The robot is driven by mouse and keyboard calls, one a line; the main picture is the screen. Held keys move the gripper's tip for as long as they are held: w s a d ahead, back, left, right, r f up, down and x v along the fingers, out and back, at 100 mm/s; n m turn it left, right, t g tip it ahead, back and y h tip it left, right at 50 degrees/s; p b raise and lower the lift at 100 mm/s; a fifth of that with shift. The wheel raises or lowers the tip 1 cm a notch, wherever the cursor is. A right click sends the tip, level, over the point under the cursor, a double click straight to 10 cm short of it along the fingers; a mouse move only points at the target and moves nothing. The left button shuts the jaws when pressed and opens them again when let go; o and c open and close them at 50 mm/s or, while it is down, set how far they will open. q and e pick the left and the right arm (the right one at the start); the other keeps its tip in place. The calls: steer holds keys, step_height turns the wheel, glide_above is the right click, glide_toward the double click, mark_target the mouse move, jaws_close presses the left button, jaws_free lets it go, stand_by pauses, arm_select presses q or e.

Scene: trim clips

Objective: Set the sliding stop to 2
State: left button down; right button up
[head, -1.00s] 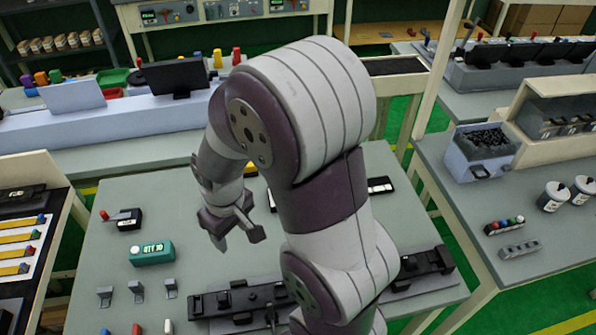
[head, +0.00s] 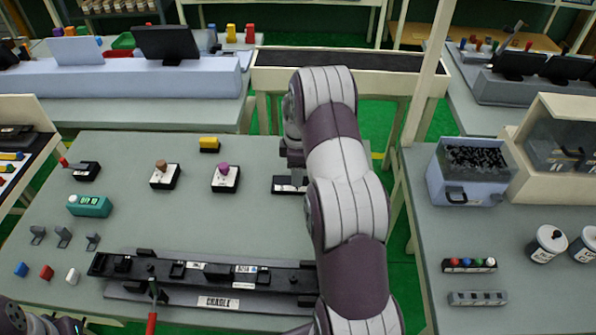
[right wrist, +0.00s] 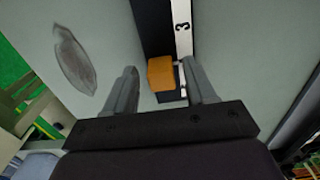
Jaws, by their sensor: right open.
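The sliding stop is an orange block (right wrist: 161,74) on a black rail with a white scale strip (right wrist: 182,30) in the right wrist view. The digit 3 shows on the strip beyond the block; no 2 is visible there. My right gripper (right wrist: 160,88) is open, with the block between its finger lines, nearer the right finger. I cannot tell whether either finger touches it. In the head view the black and white slider unit (head: 286,186) lies at the table's right side, partly hidden by my right arm. The right gripper there is mostly hidden behind my arm.
Left of the slider stand two knob units, one purple (head: 225,178) and one brown (head: 164,175), and a yellow block (head: 209,145). A long black cradle fixture (head: 215,275) lies along the front. The table surface (head: 190,222) between them is clear.

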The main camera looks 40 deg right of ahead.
steer(key=shift+a+f, duration=0.25)
steer(key=shift+f, duration=0.05)
steer(key=shift+s+d, duration=0.1)
steer(key=shift+d, duration=0.1)
steer(key=shift+f, duration=0.1)
steer(key=c, duration=0.4)
jaws_close()
steer(key=s+d, duration=0.2)
steer(key=d, duration=0.1)
steer(key=s+d, duration=0.3)
steer(key=shift+o, duration=2)
jaws_free()
